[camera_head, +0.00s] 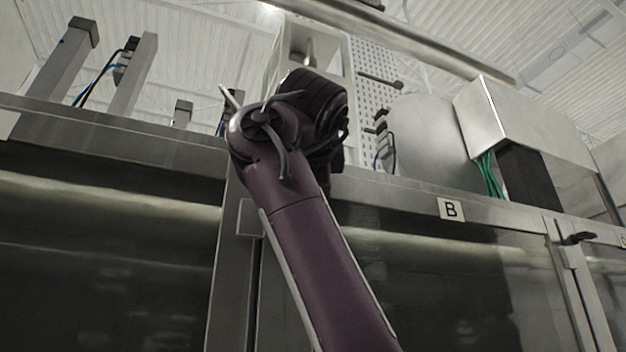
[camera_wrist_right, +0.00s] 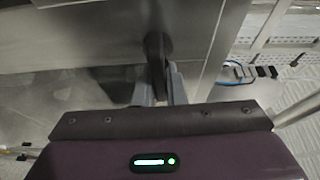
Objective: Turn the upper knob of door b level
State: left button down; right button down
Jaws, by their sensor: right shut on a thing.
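Door B (camera_head: 400,285) is a dark glazed door in a grey metal frame, marked by a plate with the letter B (camera_head: 451,209). In the right wrist view, a black knob (camera_wrist_right: 157,46) with a round base and a narrow grip stands out from the metal face. My right gripper (camera_wrist_right: 160,86) is shut on this knob, one grey finger on each side of its grip. In the head view my right arm rises across the door's left edge and hides the knob and the fingers. I cannot tell the knob's tilt there. My left gripper is not in view.
Another black knob (camera_head: 578,238) sits at the right end of door B's top edge. Above the doors are a white box (camera_head: 530,120) with green cables, a perforated panel (camera_head: 372,75) and grey posts at left. A pipe (camera_head: 420,42) crosses overhead.

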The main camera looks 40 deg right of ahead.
jog(key=shift+m, duration=0.3)
jog(key=c, duration=1.7)
grip_release()
jog(key=shift+o, duration=1.1)
jog(key=shift+w, duration=0.2)
jog(key=b+v, duration=0.3)
jog(key=v, duration=0.4)
jog(key=shift+s+a, duration=0.2)
jog(key=shift+s, duration=0.05)
jog(key=shift+s+a, duration=0.1)
